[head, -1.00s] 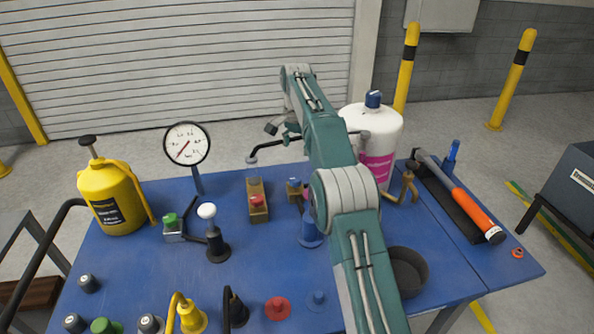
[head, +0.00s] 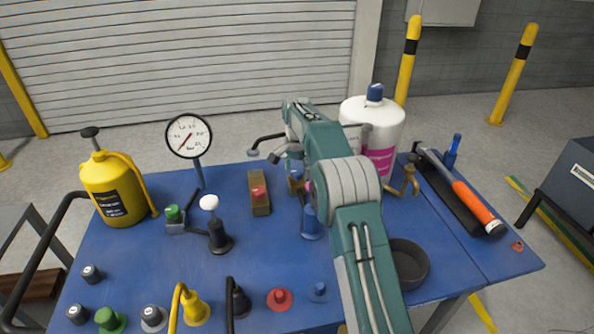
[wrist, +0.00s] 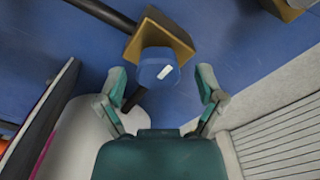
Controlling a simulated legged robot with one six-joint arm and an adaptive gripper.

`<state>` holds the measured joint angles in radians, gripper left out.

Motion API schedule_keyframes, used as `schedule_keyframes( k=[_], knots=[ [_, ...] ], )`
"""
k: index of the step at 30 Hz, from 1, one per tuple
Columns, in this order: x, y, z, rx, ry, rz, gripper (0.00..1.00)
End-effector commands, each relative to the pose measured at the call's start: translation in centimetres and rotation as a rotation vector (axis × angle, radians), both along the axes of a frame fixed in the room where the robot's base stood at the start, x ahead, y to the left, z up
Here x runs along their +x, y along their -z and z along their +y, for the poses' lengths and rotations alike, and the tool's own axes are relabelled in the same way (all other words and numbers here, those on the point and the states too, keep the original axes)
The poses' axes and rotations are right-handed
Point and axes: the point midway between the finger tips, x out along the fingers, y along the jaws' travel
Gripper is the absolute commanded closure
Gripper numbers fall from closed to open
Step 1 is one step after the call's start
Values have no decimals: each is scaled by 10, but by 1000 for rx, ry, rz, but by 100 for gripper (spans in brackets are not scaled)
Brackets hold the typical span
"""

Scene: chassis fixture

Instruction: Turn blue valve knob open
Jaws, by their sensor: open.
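The blue valve knob (wrist: 158,72) has a white mark on its face and sits on a brass block (wrist: 160,36) in the wrist view. In the head view only a little of the brass block (head: 294,186) shows beside my arm, with the knob mostly hidden. My gripper (wrist: 163,82) is open, with one finger on each side of the knob's near part. The fingers look apart from the knob, with a gap wider on the right. I cannot tell the height between fingertips and knob.
A white bottle with a pink label (head: 383,157) stands close on the right of my arm. A brass block with a red knob (head: 259,193) is to the left.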

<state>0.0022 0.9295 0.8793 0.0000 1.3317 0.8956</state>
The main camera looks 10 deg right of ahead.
Motion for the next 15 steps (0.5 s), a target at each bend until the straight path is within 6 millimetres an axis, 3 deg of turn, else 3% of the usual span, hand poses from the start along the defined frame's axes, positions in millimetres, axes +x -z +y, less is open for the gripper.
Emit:
schedule_keyframes(
  k=[2,3,8,15],
  knots=[
    [0,0,0,0,0,0,13],
    [0,0,0,0,0,0,22],
    [0,0,0,0,0,0,93],
    [1,1,0,1,-3,-1,95]
  ],
)
